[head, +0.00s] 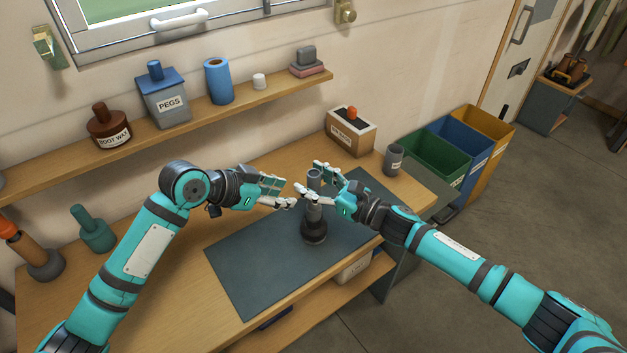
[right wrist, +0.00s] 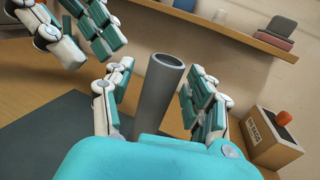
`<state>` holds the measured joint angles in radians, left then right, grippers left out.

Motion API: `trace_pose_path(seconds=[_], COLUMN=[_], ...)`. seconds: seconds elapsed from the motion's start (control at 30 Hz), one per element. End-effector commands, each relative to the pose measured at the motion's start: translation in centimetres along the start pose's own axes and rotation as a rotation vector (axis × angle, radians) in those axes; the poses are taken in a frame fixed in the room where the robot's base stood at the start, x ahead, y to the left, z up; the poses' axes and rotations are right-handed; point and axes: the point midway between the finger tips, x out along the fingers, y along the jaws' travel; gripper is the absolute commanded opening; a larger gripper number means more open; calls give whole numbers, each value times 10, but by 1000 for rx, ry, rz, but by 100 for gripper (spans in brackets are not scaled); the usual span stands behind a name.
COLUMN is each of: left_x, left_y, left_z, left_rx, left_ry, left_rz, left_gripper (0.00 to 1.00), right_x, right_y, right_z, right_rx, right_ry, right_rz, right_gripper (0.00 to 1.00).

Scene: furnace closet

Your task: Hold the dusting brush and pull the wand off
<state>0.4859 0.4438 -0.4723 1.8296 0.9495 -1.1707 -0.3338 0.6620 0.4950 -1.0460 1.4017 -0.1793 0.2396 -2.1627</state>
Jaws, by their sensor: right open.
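The dusting brush (head: 314,232) is the dark, round-based piece standing upright on the dark mat (head: 245,275). The wand (head: 314,212) is a grey hollow tube rising from it; its open top end shows in the right wrist view (right wrist: 160,95). My right gripper (head: 310,177) is open, with its fingers on either side of the tube's upper part; gaps show between tube and pads in the right wrist view (right wrist: 160,85). My left gripper (head: 289,192) is open and empty just left of the tube, fingers pointing at it. The joint between brush and wand is hard to make out.
A cardboard box (head: 350,132) with an orange item and a grey cup (head: 393,160) stand at the bench's back right. A teal bottle-shaped object (head: 92,232) stands at left. A shelf (head: 200,118) runs above. The mat's front left is clear.

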Motion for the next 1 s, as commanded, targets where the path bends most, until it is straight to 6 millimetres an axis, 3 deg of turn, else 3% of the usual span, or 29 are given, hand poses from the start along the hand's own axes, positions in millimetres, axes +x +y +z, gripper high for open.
trace_pose_path(seconds=[0.13,0.53,1.0], left_x=[0,0,0], left_y=[0,0,0], left_z=[0,0,0], left_rx=[0,0,0], left_ry=[0,0,0], left_rz=[0,0,0], left_gripper=[38,38,38], right_x=[0,0,-1], right_y=[0,0,0], right_z=[0,0,0], right_rx=[0,0,0], right_ry=[0,0,0], right_rz=[0,0,-1], right_gripper=[54,1,0])
